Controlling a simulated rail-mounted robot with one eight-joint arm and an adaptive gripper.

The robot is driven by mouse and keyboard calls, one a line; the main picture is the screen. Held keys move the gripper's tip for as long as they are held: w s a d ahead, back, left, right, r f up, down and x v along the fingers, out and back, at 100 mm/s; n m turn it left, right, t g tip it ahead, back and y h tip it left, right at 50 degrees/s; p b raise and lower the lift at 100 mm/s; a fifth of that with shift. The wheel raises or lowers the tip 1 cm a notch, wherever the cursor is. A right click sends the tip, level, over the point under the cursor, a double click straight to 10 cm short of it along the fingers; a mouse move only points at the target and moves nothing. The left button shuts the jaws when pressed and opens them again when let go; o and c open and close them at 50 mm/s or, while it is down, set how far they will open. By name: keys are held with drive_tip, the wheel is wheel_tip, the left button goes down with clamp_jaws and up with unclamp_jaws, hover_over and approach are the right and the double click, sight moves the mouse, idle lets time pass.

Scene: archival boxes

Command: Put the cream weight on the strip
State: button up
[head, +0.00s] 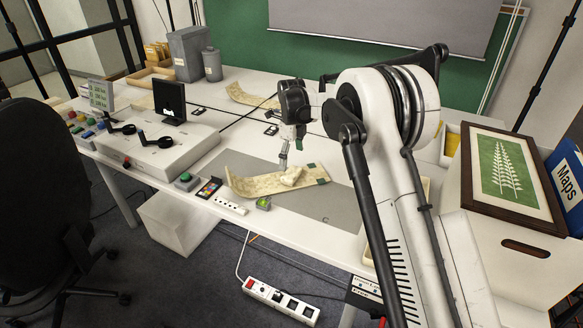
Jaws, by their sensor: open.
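The strip (252,185) is a long, pale, patterned band lying on the grey mat, its left end curling up. The cream weight (292,177) is a small, lumpy, pale shape that appears to rest on the strip's right half. A dark green piece (322,174) sits at the strip's right end. My gripper (284,166) points down just above and left of the cream weight. It is open; the view is too small to tell whether a finger touches the weight.
A second patterned strip (248,96) lies farther back. The mat's right part (335,205) is clear.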

drive_tip(key=shift+r, duration=2.3)
wheel_tip(320, 180, up, 13)
drive_tip(key=n+t, duration=0.2)
drive_tip(key=n, duration=0.4)
hover_over(293, 173)
drive_tip(key=s+d, duration=0.7)
drive_tip(key=s, duration=0.1)
drive_tip(key=s+d+r+n+t, duration=0.2)
drive_tip(key=s+d+r+n, duration=0.45)
drive_tip(key=s, duration=0.55)
drive_tip(key=s+d+f+n+t, duration=0.1)
drive_tip(key=s+d+n, duration=0.2)
drive_tip(key=s, duration=0.5)
drive_tip(key=s+d+f+n+t, duration=0.1)
drive_tip(key=s+d+f+n, duration=0.1)
drive_tip(key=s, duration=0.7)
drive_tip(key=s+d+f+n+t, duration=0.1)
drive_tip(key=s+d+f+n, duration=0.1)
drive_tip(key=s+d+n, duration=0.3)
drive_tip(key=s, duration=0.4)
drive_tip(key=shift+s, duration=0.25)
